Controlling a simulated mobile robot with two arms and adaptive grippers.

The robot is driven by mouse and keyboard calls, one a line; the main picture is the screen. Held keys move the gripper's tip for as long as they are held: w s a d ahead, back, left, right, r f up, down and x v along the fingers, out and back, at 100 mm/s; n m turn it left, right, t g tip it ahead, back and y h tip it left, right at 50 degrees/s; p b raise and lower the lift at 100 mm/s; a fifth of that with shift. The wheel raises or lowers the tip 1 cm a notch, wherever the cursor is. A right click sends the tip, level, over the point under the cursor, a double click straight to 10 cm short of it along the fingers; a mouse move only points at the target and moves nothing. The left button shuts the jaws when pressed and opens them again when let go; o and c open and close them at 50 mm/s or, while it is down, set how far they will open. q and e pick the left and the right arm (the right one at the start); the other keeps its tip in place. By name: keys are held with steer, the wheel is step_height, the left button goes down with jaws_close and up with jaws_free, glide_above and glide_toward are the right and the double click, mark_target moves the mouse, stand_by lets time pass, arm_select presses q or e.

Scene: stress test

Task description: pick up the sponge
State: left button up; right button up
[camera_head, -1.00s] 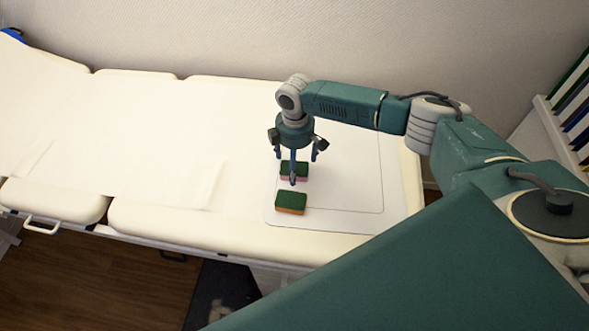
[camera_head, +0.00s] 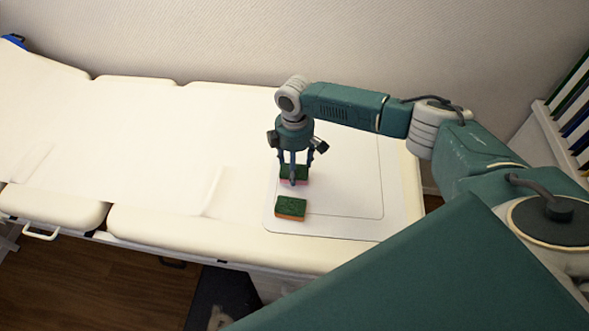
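Two sponges with green tops lie on a white board (camera_head: 345,225) at the right end of the padded bench. The front sponge (camera_head: 291,208) has an orange underside and lies free. The back sponge (camera_head: 302,172) has a pink underside and is partly hidden by my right gripper's fingers. My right gripper (camera_head: 295,175) points straight down over the back sponge, with fingers at its left, right and front. I cannot tell whether the fingers press on it. My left gripper is not in view.
The cream padded bench (camera_head: 120,130) is clear to the left of the board. A wall runs behind it. A shelf with coloured folders (camera_head: 572,110) stands at the far right.

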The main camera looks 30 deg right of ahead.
step_height(320, 180, up, 19)
steer(key=b, duration=0.1)
steer(key=shift+f, duration=0.15)
steer(key=shift+o, duration=0.2)
